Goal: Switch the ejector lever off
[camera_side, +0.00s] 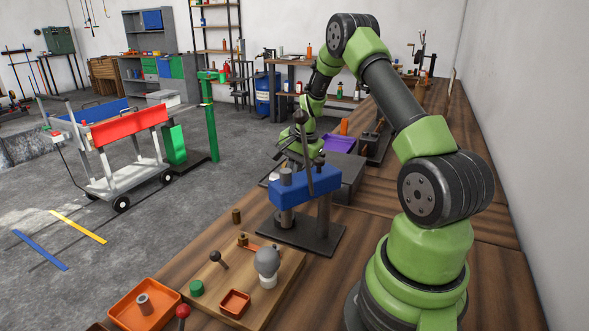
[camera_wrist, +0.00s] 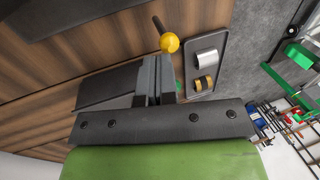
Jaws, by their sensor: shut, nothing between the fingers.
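A lever with a yellow ball knob (camera_wrist: 169,43) on a dark rod shows in the wrist view, just beyond my gripper (camera_wrist: 155,66). My gripper's grey fingers are together with nothing between them. The knob appears close to the fingertips; I cannot tell whether they touch. In the side view my wrist is behind the blue press (camera_side: 305,186), and the fingertips are not clear. No yellow knob can be made out there. No label shows which lever is the ejector lever, and its on or off position cannot be read.
A dark tray (camera_wrist: 204,68) with a silver cylinder (camera_wrist: 205,58) and a brass one (camera_wrist: 203,84) lies beside the knob. A wooden board (camera_side: 215,275) with knobs and an orange tray (camera_side: 127,312) are at the bench's front. A purple tray (camera_side: 338,143) lies farther back.

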